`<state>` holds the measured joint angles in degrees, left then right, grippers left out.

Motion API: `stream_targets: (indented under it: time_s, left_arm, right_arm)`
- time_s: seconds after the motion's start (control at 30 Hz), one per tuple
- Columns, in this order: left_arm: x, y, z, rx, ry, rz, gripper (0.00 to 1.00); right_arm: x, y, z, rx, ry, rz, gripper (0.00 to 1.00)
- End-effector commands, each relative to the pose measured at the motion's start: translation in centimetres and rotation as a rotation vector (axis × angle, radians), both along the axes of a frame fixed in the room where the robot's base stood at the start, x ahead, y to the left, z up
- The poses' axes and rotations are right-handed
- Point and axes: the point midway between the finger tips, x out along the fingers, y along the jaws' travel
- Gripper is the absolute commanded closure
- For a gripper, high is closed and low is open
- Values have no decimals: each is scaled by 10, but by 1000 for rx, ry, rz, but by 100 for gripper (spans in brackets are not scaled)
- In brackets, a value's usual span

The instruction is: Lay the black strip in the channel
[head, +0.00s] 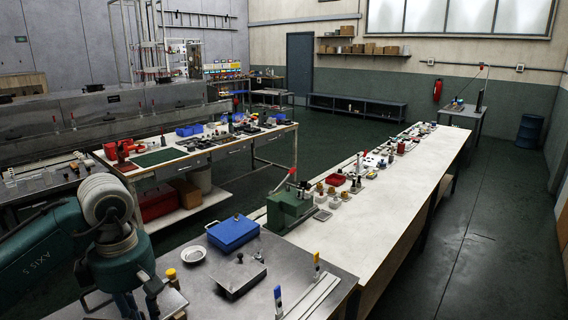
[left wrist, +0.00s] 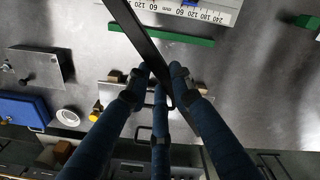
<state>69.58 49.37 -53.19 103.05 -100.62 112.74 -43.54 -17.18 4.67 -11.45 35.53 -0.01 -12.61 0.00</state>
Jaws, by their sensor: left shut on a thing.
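My left gripper (left wrist: 160,85) has its dark blue fingers shut on the black strip (left wrist: 138,32). The strip runs diagonally through the left wrist view, from the top edge past the fingers towards the lower right, above the steel bench. In the head view my left gripper (head: 150,298) is low at the left, and its fingertips and the strip are not clear there. Two pale parallel rails (head: 318,292), which look like the channel, lie on the bench at its front right corner. I cannot identify the channel surely in the left wrist view. My right gripper is not in view.
A blue box (head: 233,232), a white dish (head: 193,254) and a metal block with a black knob (head: 238,276) stand on the steel bench. Blue-and-yellow uprights (head: 278,301) stand near the rails. A green bar (left wrist: 160,34) lies beside a numbered scale (left wrist: 208,14).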

Motion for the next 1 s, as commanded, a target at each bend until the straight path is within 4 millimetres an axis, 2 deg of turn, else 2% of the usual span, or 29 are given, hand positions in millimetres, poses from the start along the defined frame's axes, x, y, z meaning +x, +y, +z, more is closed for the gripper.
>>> stream_targets:
  time_s: [0.1, 0.3, 0.5, 0.7, 1.0]
  left_arm:
    - [-26, -25, -9, 11, 2, -398, 100]
    - [-74, -58, -24, 17, 16, -1016, 100]
    - [-109, -76, -33, 11, 26, -1421, 100]
    - [-122, -81, -36, 6, 30, -1562, 100]
    - [-117, -81, -35, 7, 29, -1546, 100]
  right_arm:
    - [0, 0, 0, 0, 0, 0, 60]
    - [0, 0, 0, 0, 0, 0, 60]
    - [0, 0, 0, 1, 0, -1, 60]
    - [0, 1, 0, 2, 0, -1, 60]
    - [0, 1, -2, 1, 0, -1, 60]
